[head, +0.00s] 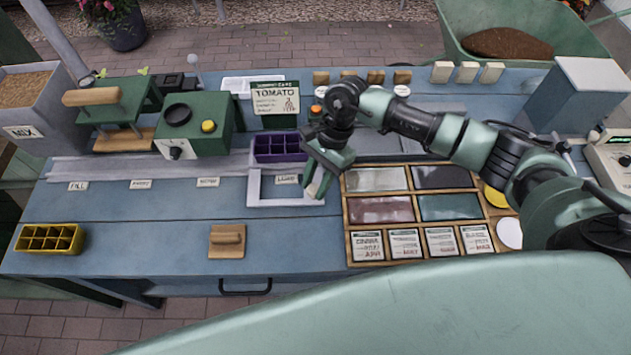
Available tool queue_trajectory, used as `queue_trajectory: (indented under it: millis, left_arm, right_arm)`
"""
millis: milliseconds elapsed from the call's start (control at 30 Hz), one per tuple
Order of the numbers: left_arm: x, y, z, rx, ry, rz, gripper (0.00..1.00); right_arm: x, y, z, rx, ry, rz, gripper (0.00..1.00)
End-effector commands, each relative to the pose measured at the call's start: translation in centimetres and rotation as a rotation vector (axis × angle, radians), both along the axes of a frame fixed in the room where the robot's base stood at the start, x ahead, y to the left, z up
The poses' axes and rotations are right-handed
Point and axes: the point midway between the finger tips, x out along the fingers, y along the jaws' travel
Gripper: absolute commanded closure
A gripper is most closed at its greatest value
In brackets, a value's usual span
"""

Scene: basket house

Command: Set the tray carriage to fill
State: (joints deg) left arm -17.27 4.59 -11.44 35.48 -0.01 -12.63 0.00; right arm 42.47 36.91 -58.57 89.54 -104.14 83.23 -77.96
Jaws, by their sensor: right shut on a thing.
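The tray carriage (253,186) is a pale grey frame on the rail, at the rightmost of several labelled stops. A purple cell tray (276,147) sits at its back. The stop marked FILL (78,186) is at the far left of the rail. My right gripper (318,190) points down at the carriage's right side and is shut on what appears to be that side; its fingertips partly hide the contact. My left gripper is not in view.
A green machine (205,122) and a green press (112,112) stand behind the rail. A MIX hopper (38,100) is at the left end. A yellow tray (48,240) and a wooden block (227,241) lie in front. A wooden seed-packet case (420,258) is right of the carriage.

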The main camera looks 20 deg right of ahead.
Motion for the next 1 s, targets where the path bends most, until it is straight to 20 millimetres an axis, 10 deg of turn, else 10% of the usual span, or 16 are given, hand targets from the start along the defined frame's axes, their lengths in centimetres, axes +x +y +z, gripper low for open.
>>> queue_trajectory:
  millis: [767,1000]
  left_arm:
    - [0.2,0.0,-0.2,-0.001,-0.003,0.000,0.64]
    - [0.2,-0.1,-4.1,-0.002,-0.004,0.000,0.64]
  right_arm:
    - [0.3,0.2,0.1,0.002,-0.004,-0.001,1.00]
    - [1.7,5.1,-0.6,0.010,-0.010,0.004,1.00]
